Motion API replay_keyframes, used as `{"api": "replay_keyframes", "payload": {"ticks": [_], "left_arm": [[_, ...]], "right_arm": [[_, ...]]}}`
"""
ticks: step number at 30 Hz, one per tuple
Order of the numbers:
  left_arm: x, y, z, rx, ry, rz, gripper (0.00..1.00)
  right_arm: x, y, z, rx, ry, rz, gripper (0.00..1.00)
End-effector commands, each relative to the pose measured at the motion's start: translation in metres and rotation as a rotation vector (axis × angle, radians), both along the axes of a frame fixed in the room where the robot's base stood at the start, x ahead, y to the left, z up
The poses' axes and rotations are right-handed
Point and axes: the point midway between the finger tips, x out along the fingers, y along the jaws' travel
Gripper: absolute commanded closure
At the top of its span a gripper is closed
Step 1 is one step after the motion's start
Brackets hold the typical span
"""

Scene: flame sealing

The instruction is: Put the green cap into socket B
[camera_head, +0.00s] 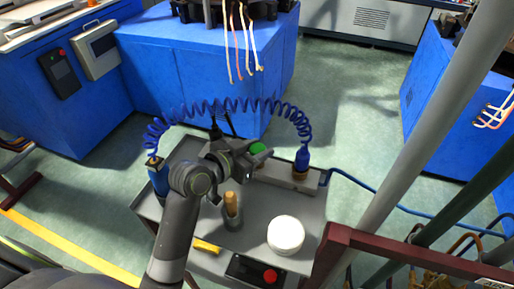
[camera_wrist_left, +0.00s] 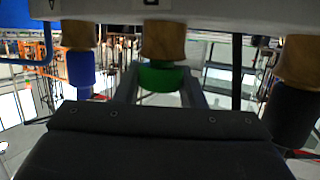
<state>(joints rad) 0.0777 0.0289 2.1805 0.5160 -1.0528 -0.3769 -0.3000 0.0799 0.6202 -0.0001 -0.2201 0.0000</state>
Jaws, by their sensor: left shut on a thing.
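My left gripper (camera_head: 257,150) is over the back part of the grey cart and is shut on the green cap (camera_head: 258,148). In the left wrist view the green cap (camera_wrist_left: 160,77) sits between my two fingers, right against the middle brass-coloured fitting (camera_wrist_left: 164,42) on the pale bar (camera_wrist_left: 225,17). I cannot tell how deep they are joined. A square mark is by this fitting and a triangle mark is by the one at left. A blue cap (camera_wrist_left: 81,70) is on the left fitting and a dark one (camera_wrist_left: 291,115) on the right. No letter B is legible. My right gripper is not in view.
The cart (camera_head: 258,216) carries a cup with a wooden handle (camera_head: 231,206), a white round piece (camera_head: 285,234), a yellow block (camera_head: 206,246) and a red-button box (camera_head: 269,275). A coiled blue hose (camera_head: 240,104) arches behind my gripper. Loose wires (camera_head: 244,50) hang beyond.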

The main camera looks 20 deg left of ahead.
Motion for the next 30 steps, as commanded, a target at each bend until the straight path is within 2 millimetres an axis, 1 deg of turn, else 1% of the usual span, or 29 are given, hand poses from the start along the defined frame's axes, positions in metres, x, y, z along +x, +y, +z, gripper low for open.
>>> {"api": "replay_keyframes", "payload": {"ticks": [8,9,14,15,30], "left_arm": [[0.0,-0.0001,-0.0049,-0.001,0.0,0.0,0.85],[-0.0001,-0.0001,-0.0046,0.0,0.0,0.0,0.61],[-0.0001,-0.0001,-0.0043,0.0,0.0,0.0,0.41],[-0.0001,-0.0001,-0.0043,0.0,0.0,0.0,0.39],[-0.0001,0.0,-0.0041,0.0,0.0,0.0,0.39]], "right_arm": [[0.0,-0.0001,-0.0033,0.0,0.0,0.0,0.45],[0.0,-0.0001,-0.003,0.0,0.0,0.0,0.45],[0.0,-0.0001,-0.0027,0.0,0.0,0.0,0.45],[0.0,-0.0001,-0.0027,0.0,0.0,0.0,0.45],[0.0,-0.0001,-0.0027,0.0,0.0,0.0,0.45]]}}
